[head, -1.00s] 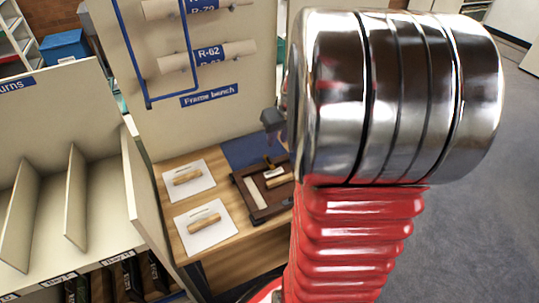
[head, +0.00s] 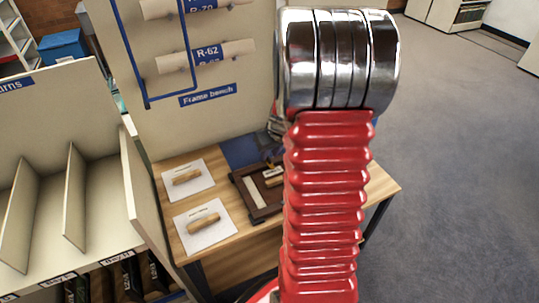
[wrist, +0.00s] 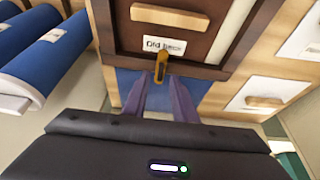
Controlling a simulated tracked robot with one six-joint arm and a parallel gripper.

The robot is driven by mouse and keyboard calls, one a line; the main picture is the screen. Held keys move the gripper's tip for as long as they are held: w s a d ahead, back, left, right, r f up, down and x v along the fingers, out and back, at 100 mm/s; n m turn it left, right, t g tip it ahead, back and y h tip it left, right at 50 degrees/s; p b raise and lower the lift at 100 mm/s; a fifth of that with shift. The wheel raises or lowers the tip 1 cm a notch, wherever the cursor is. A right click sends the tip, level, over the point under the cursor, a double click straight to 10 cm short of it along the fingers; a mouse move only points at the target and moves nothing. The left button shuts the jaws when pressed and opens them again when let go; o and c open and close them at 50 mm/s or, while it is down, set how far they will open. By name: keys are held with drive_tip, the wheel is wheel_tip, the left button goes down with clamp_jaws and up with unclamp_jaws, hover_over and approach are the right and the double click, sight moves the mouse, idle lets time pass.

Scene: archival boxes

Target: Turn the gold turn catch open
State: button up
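The gold turn catch (wrist: 161,64) stands near the middle of the wrist view, at the edge of a dark brown frame (wrist: 206,68). It points along the picture's vertical, its lower end over the frame's edge. My gripper (wrist: 159,82) is open, its two fingers apart with the catch's lower end in line with the gap between them. I cannot tell whether either finger touches it. In the head view the frame (head: 236,179) lies on the bench, partly hidden by my arm. The gripper and catch are not clear there.
A wooden handle piece (wrist: 168,16) and a white label (wrist: 163,45) are on the frame's back. Two white sheets with wooden handles (head: 188,176) (head: 204,224) lie left of it on the wooden bench (head: 160,172). A panel (head: 215,115) stands behind; a blue mat (head: 238,150) is at the back.

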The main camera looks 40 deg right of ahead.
drive_tip(key=shift+x, duration=0.9)
drive_tip(key=shift+r, duration=0.1)
drive_tip(key=shift+c, duration=0.5)
clamp_jaws()
